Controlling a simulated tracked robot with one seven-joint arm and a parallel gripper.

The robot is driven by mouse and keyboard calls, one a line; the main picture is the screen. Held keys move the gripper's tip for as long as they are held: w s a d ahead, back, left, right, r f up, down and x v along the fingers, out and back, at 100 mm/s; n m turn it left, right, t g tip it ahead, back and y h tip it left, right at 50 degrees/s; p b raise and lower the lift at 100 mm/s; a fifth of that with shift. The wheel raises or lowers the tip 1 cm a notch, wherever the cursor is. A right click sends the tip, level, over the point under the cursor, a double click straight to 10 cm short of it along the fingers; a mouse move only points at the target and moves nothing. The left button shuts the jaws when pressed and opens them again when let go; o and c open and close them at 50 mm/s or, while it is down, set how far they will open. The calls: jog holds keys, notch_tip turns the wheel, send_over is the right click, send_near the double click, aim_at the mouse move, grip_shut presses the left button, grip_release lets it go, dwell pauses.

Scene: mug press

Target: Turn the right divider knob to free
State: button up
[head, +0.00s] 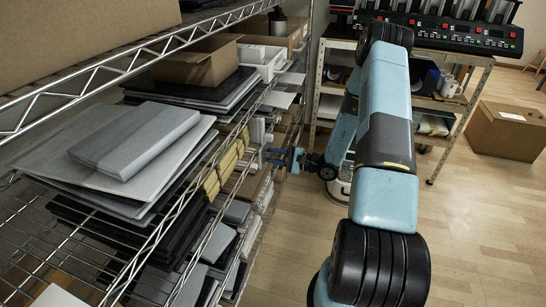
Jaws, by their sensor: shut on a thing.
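My gripper (273,157) is at the middle of the view, at the right edge of the wire shelf rack (165,228). It points left into the rack, at the level of the shelf with yellow blocks. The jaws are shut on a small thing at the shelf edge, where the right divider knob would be. The knob is too small and too covered by the fingers to make out its turn or setting. Small light grey parts (257,130) show just beyond the fingers. No label for free can be read.
Grey sheets (75,150) and a cardboard box (197,62) lie on the rack. Yellow blocks (228,163) stand beside the gripper. A press bench (455,58) with mugs (449,87) is behind my arm. A large carton (508,130) stands at right. The wooden floor (475,220) is clear.

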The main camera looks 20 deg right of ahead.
jog(key=shift+d+f, duration=0.15)
jog(key=o, duration=0.7)
jog(key=shift+c, duration=0.2)
jog(key=o, duration=0.4)
jog(key=v, duration=1.3)
jog(key=shift+s+d, duration=0.25)
jog(key=shift+d, duration=0.05)
